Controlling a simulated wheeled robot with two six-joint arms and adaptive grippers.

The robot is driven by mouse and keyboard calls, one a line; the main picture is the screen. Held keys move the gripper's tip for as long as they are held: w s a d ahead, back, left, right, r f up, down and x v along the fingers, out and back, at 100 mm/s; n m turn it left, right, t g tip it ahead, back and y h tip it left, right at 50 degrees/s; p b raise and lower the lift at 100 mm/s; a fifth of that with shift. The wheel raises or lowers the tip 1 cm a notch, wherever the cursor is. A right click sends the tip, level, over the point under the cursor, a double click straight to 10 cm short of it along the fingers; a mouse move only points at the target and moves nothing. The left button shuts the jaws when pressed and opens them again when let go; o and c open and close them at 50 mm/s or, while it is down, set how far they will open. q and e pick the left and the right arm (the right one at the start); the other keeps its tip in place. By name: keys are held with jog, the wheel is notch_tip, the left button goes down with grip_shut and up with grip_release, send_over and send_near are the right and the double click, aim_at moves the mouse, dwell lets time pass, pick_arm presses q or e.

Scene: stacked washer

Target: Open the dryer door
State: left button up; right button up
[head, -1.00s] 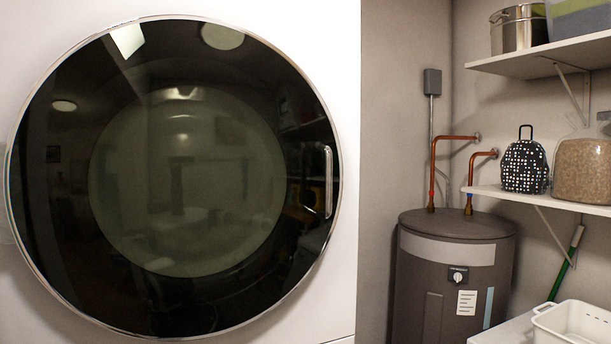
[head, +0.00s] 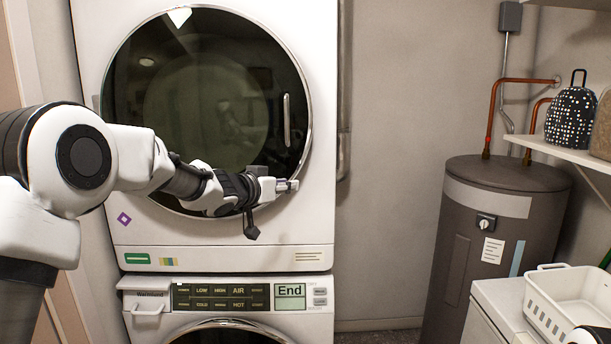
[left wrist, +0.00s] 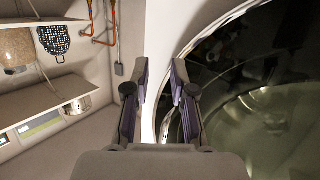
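The dryer (head: 319,215) is the upper white machine in the head view. Its round, dark glass door (head: 205,75) looks shut, with a thin upright handle (head: 287,120) near the right edge. My left gripper (head: 292,185) is in front of the door's lower right rim, below the handle and apart from it. In the left wrist view, my left gripper (left wrist: 160,75) has its two fingers spread with nothing between them. The glass door (left wrist: 270,100) fills the right side there, and I cannot make out the handle.
A washer with a control panel (head: 222,297) stands below the dryer. A grey water heater (head: 495,250) with copper pipes is at the right. A white basket (head: 548,313) sits on a white surface in the lower right. Free room lies between dryer and heater.

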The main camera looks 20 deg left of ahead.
aim_at(285, 114)
pick_arm(q)
jog(key=s+a+r+t, duration=0.1)
jog(key=s+r, duration=0.1)
jog(key=r, duration=0.6)
jog(key=s+a+r+t, duration=0.2)
jog(key=r, duration=0.6)
jog(key=p+x, duration=0.1)
jog(key=x, duration=0.1)
jog(key=p+x, duration=0.2)
jog(key=x, duration=0.1)
jog(key=p+x, duration=0.1)
jog(key=x, duration=0.2)
jog(key=shift+w+d+r, duration=0.1)
jog(key=shift+d, duration=0.2)
jog(key=shift+w+a+f, duration=0.3)
jog(key=shift+a, duration=0.05)
jog(key=shift+d+r, duration=0.1)
jog(key=shift+d, duration=0.1)
grip_shut()
pick_arm(e)
jog(key=r, duration=0.5)
jog(key=shift+w+a, duration=0.15)
jog(key=shift+a, duration=0.1)
